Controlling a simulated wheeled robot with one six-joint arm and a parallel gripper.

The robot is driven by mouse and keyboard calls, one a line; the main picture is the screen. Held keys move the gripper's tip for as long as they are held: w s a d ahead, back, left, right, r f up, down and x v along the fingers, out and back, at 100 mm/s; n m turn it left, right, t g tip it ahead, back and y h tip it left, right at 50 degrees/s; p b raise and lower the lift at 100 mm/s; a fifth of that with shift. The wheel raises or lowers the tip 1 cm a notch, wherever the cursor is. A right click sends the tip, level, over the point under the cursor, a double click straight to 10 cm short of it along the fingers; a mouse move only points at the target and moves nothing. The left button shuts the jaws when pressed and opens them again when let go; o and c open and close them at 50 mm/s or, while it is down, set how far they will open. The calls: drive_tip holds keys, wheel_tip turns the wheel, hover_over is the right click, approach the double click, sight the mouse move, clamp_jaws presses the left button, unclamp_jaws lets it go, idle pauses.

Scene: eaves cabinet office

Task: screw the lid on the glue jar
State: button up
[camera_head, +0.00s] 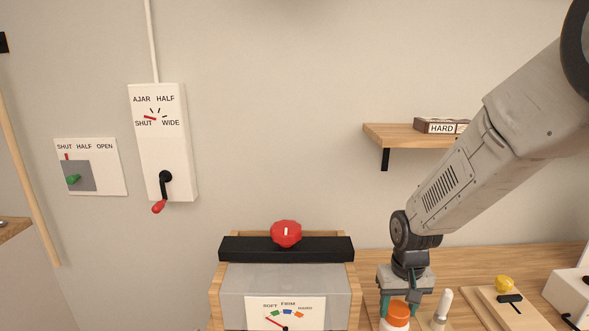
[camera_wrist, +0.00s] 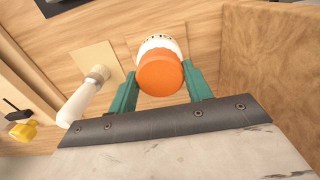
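The orange lid (camera_head: 398,312) sits at the top of the white glue jar (camera_head: 392,326) at the bottom right of the head view. In the wrist view the lid (camera_wrist: 160,75) covers part of the white jar (camera_wrist: 158,43), which has dark marks along its edge. My gripper (camera_head: 400,305) points down over the jar. Its teal fingers (camera_wrist: 163,75) are on both sides of the lid and appear to touch it. I cannot tell whether the lid is seated on the thread or just resting on the jar.
A white, pale-tipped tool (camera_head: 441,305) stands close to the right of the jar. Further right is a wooden board with a yellow knob (camera_head: 504,284) and black handle. A clamp-like box with a red knob (camera_head: 286,234) stands left. A shelf (camera_head: 400,136) is above.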

sight(398, 308)
drive_tip(key=o, duration=1.1)
drive_tip(key=shift+c, duration=0.2)
wheel_tip(398, 308, up, 8)
drive_tip(key=shift+f, duration=0.25)
drive_tip(key=s+d+r, duration=0.1)
drive_tip(key=s+r, duration=0.3)
drive_tip(key=s, duration=0.4)
drive_tip(key=s+d+r+t, duration=0.1)
drive_tip(key=s+r, duration=0.3)
drive_tip(key=s, duration=0.4)
drive_tip(key=s+d+r, duration=0.1)
drive_tip(key=s+r, duration=0.3)
drive_tip(key=s, duration=0.4)
drive_tip(key=shift+r, duration=0.4)
